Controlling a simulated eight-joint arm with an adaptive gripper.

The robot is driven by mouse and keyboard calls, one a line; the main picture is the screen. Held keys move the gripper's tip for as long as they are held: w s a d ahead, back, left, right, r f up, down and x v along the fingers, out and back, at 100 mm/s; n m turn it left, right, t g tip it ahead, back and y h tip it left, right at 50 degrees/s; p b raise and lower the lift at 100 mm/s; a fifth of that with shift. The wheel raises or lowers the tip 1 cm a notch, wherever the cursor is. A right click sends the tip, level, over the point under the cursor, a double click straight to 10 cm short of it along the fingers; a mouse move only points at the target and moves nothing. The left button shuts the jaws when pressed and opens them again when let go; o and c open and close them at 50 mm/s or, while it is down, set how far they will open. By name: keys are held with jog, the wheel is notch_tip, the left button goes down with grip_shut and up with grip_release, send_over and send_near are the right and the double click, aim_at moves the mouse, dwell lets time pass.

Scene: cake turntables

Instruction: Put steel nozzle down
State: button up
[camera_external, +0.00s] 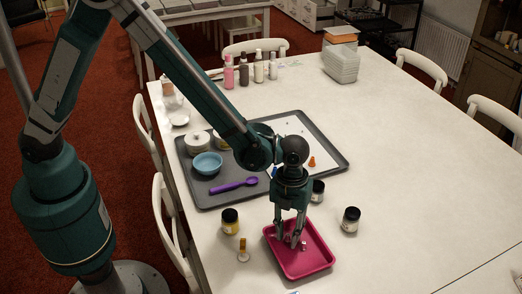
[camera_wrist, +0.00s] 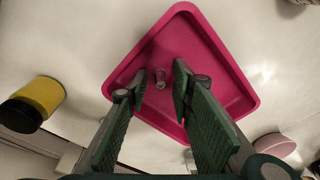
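The steel nozzle (camera_wrist: 160,77) is a small shiny piece in the pink tray (camera_wrist: 205,35), between my fingertips in the wrist view. A narrow gap shows on each side of it. My gripper (camera_wrist: 160,75) points down into the tray with its fingers apart, so it is open. In the external view my gripper (camera_external: 292,241) is low over the pink tray (camera_external: 308,265), and a small light piece (camera_external: 303,245) shows beside the fingers. The nozzle's contact with the tray floor cannot be made out clearly.
Dark-lidded jars stand left (camera_external: 230,221), right (camera_external: 350,220) and behind (camera_external: 317,190) the pink tray. A grey tray (camera_external: 333,158) behind holds a blue bowl (camera_external: 207,163), a purple spoon (camera_external: 234,185) and an orange cone (camera_external: 312,162). The table's right side is clear.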

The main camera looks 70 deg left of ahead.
notch_tip(320, 180, up, 12)
jog(key=a+p, duration=0.1)
jog(key=shift+w+a+p, duration=0.15)
jog(key=shift+w+p, duration=0.15)
jog(key=shift+p, duration=0.1)
jog(key=shift+a+r, duration=0.1)
jog(key=shift+r, duration=0.05)
dwell(0.7)
jog(key=s+a+r+n+t, duration=0.1)
jog(key=s+a+r+n, duration=0.25)
jog(key=a+r, duration=0.3)
jog(key=s+a+r+n+t, duration=0.2)
jog(key=s+a+r+n, duration=0.1)
jog(key=a+r+n, duration=0.4)
jog(key=s+a+r+n+t, duration=0.1)
jog(key=s+a+r+n, duration=0.3)
jog(key=a, duration=0.5)
jog(key=s+a+r+n+t, duration=0.2)
jog(key=s+a+n, duration=0.4)
jog(key=s+a, duration=0.2)
jog(key=s+a+r+n+t+y, duration=0.1)
jog(key=s+a+n, duration=0.5)
jog(key=s+a, duration=0.2)
jog(key=shift+r+n+t, duration=0.35)
jog(key=shift+r+t, duration=0.05)
